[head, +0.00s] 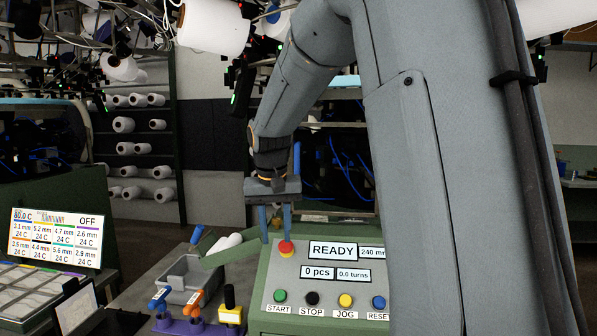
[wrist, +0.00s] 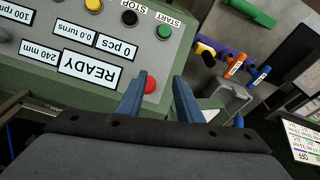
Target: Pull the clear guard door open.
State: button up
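My gripper (head: 276,238) hangs pointing down at the upper left corner of the green control panel (head: 265,290), in front of the knitting machine (head: 345,170). In the wrist view my gripper (wrist: 160,77) has its two blue-grey fingers apart with nothing held between them. The red stop button (head: 286,248) is close by the fingertips; in the wrist view the button (wrist: 150,85) shows between them. I cannot clearly make out the clear guard door. A blue upright bar (head: 297,160) shows just behind my wrist; I cannot tell whether it belongs to the door. My arm hides much of the machine.
The panel screen (head: 333,250) reads READY, with several buttons below. To its left are a grey bin (head: 185,280), a green tray (head: 222,252) with white pieces, and coloured-handled tools (head: 195,305). A lit display (head: 55,237) stands far left. Yarn cones (head: 213,25) hang overhead.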

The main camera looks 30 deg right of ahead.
aim_at(298, 171)
jog(key=w+d+r+m, duration=0.1)
jog(key=w+d+r, duration=0.2)
jog(key=r, duration=0.3)
jog(key=w+d+r+m+h, duration=0.1)
jog(key=w+d+r+m, duration=0.1)
jog(key=r, duration=0.4)
jog(key=w+d+r+m, duration=0.1)
jog(key=w+d+r, duration=0.2)
jog(key=r, duration=0.4)
jog(key=shift+w+d+m+t+h, duration=0.15)
jog(key=shift+w+d+t+h, duration=0.05)
jog(key=shift+d, duration=0.25)
jog(key=shift+w+d+m+t+h, duration=0.15)
jog(key=shift+w+d+t+h, duration=0.05)
jog(key=shift+d, duration=0.35)
jog(key=shift+p+x, duration=1.2)
jog(key=shift+x, duration=2.6)
jog(key=shift+w, duration=0.15)
grip_shut()
